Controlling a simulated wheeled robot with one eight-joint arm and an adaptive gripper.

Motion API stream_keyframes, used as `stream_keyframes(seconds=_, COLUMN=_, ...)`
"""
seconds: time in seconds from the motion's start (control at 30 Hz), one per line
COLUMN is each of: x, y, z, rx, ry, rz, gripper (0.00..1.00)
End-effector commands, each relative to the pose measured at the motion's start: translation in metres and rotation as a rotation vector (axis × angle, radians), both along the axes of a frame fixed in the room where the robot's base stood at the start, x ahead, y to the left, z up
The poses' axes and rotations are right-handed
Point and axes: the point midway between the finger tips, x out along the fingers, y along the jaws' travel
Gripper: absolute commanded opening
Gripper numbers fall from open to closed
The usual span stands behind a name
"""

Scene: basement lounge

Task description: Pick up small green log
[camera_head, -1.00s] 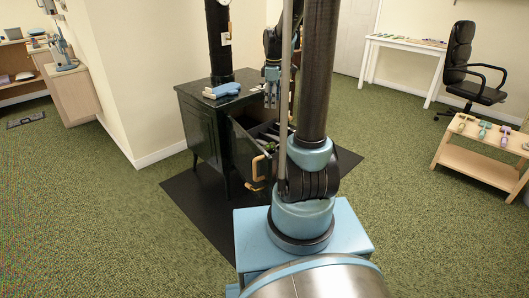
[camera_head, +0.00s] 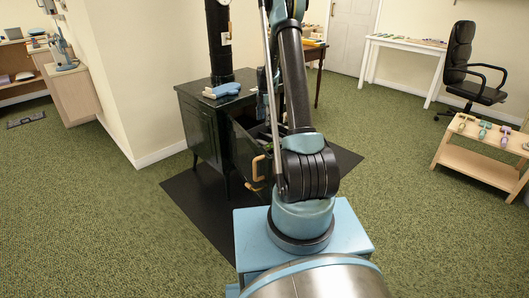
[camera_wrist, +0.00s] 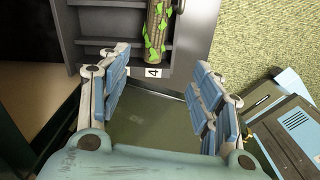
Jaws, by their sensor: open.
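The log (camera_wrist: 158,28), brown with bright green patches, lies in a slot of a dark grey rack (camera_wrist: 97,20) at the top of the wrist view. Its upper end is cut off by the frame. A white label with a 4 (camera_wrist: 153,72) is on the rack edge below it. My gripper (camera_wrist: 160,62) is open and empty, its blue padded fingers on either side below the log's near end, not around it. The log cannot be made out there.
The stove's open door has a wooden handle (camera_head: 258,168). A blue object (camera_head: 223,90) lies on the stove top. A wooden table (camera_head: 316,57) stands behind my arm. A low bench (camera_head: 480,158) and a black chair (camera_head: 472,75) are at right.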

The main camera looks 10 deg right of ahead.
Motion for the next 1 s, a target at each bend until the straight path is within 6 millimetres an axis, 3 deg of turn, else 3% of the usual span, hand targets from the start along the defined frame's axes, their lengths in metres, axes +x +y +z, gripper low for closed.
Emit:
stream_keyframes(seconds=0.1, x=0.010, y=0.000, z=-0.019, rx=0.000, ry=0.004, rz=0.050, gripper=0.59)
stream_keyframes(seconds=0.3, x=0.015, y=0.000, z=-0.036, rx=0.000, ry=0.007, rz=0.083, gripper=0.59)
stream_keyframes(seconds=1.0, x=0.015, y=0.000, z=-0.143, rx=0.000, ry=0.007, rz=0.082, gripper=0.59)
